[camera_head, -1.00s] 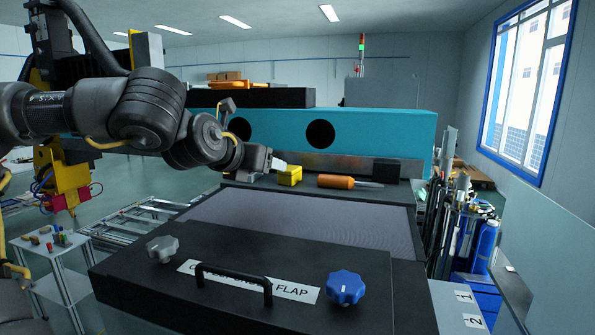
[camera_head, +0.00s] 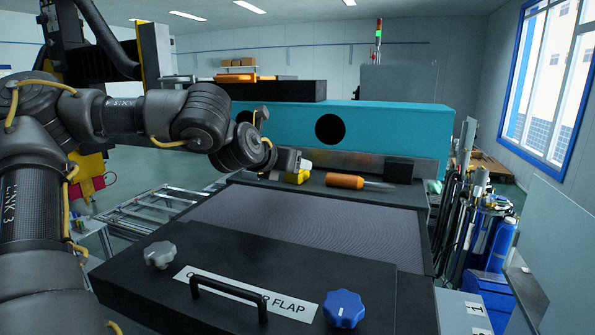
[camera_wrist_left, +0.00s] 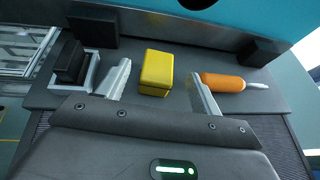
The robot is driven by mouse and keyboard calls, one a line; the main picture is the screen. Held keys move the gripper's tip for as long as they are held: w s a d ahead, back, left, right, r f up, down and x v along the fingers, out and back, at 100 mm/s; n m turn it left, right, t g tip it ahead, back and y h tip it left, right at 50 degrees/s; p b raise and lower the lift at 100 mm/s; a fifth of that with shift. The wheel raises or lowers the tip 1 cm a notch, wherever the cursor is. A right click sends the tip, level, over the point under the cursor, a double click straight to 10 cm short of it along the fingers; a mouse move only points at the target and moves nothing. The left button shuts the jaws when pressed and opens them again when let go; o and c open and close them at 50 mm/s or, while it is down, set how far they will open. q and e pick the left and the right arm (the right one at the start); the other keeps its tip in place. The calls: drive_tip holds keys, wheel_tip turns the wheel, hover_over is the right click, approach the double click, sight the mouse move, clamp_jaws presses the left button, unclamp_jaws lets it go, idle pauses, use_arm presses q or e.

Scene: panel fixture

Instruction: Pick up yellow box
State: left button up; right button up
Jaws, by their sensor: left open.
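The yellow box (camera_head: 299,177) sits on the dark ledge at the back of the panel fixture, partly hidden behind my left gripper (camera_head: 298,167) in the head view. In the left wrist view the yellow box (camera_wrist_left: 156,72) stands between the two open fingers of my left gripper (camera_wrist_left: 161,88). Gaps show on both sides of it, and the finger on the right is nearer to it. My left gripper is open and holds nothing. My right gripper is in neither view.
An orange-handled screwdriver (camera_head: 346,181) lies just right of the box; it also shows in the wrist view (camera_wrist_left: 224,82). A teal housing (camera_head: 390,125) rises behind the ledge. A black block (camera_wrist_left: 72,62) sits left of the gripper. The mesh panel (camera_head: 310,222) in front is bare.

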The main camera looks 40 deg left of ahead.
use_arm(q)
drive_tip(key=shift+r, duration=0.1)
drive_tip(key=p+x, duration=0.3)
drive_tip(key=x, duration=0.2)
drive_tip(key=shift+s+a+f+p, duration=0.1)
drive_tip(key=shift+f+p, duration=0.25)
drive_tip(key=shift+p, duration=0.05)
drive_tip(key=shift+s, duration=0.1)
drive_tip(key=c, duration=1.1)
drive_tip(key=shift+r, duration=0.1)
